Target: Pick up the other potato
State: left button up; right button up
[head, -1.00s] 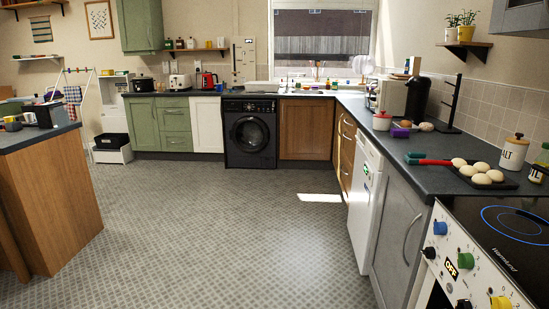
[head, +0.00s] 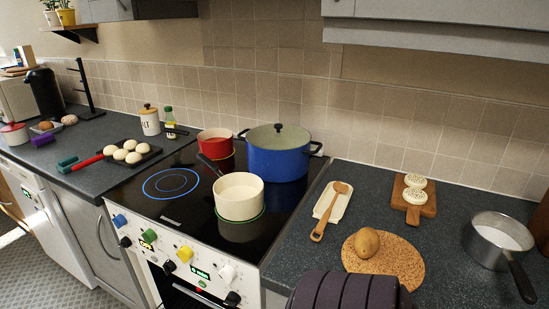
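A brown potato (head: 367,242) rests on a round cork mat (head: 397,265) on the counter to the right of the hob. A small brown rounded thing (head: 46,126) lies on the far left counter; it is too small to tell whether it is a potato. Neither of my grippers shows in the head view.
A wooden spoon on a rest (head: 331,205), a board with two round pale items (head: 407,209) and a saucepan (head: 498,241) surround the mat. A blue pot (head: 277,158) and cream pan (head: 239,197) stand on the hob.

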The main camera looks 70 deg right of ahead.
aim_at(366, 242)
jog(key=z, duration=2.8)
